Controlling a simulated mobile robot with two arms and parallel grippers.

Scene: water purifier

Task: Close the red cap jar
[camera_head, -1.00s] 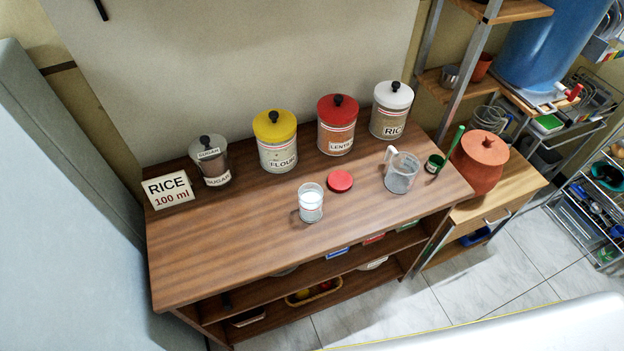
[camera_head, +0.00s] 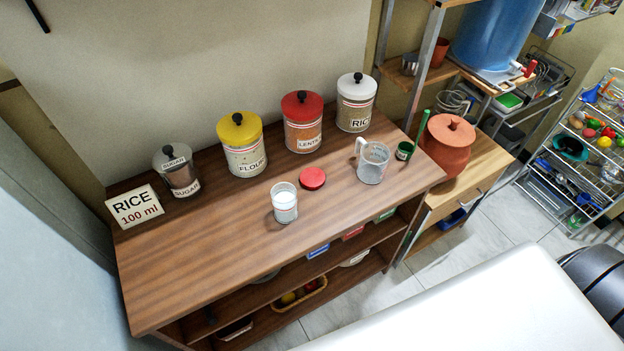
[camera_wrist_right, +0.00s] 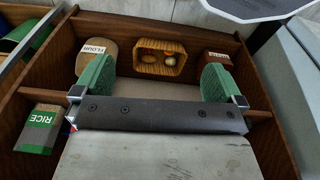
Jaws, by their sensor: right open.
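A small clear glass jar (camera_head: 285,203) with white contents stands uncapped on the wooden counter. A round red cap (camera_head: 312,178) lies on the counter just behind and right of the jar, apart from it. A larger canister with a red lid (camera_head: 302,122) and a lentils label stands closed at the back. My right gripper (camera_wrist_right: 157,78) shows in the right wrist view, open and empty, with its green fingers wide apart in front of open shelves. The jar and cap are not in that view. My left gripper is in neither view.
Sugar (camera_head: 177,172), yellow-lidded flour (camera_head: 243,146) and white-lidded rice (camera_head: 356,103) canisters line the counter's back. A measuring cup (camera_head: 373,162) stands right of the cap, a clay pot (camera_head: 447,146) beyond. A rice sign (camera_head: 135,206) stands left. The counter's front left is clear.

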